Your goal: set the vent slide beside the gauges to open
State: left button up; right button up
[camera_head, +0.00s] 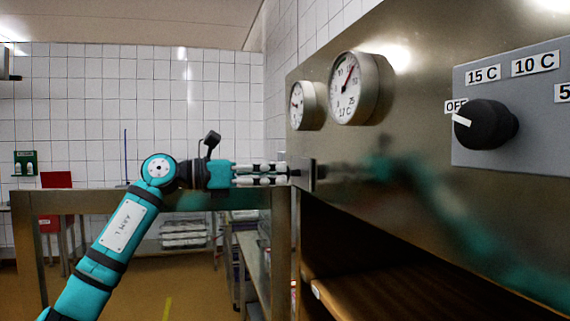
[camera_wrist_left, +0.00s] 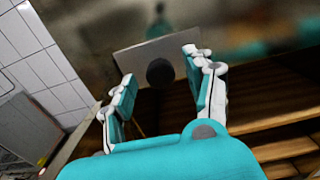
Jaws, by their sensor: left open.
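The vent slide shows edge-on in the head view as a small metal plate (camera_head: 309,175) on the steel front, below the gauges. In the left wrist view the grey plate (camera_wrist_left: 136,57) carries a dark round knob (camera_wrist_left: 160,73). My left gripper (camera_head: 284,174) is open, its fingers pointing at the plate. In the wrist view one finger stands on each side of the knob, with gaps between. I cannot tell whether the slide is open or closed. The small gauge (camera_head: 303,105) and the large gauge (camera_head: 354,88) sit above it. My right gripper is out of view.
A black dial (camera_head: 485,125) on a grey panel (camera_head: 530,145) at the right points to OFF. A wooden shelf (camera_head: 400,285) lies in the opening below the steel front (camera_head: 430,160). A steel frame (camera_head: 90,200) stands behind my left arm.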

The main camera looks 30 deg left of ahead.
aim_at(287, 172)
pick_arm(q)
jog(key=shift+p+x, duration=0.35)
jog(key=shift+x, duration=1.3)
grip_shut()
jog(key=shift+w+d+f, duration=0.1)
jog(key=shift+w+d, duration=0.05)
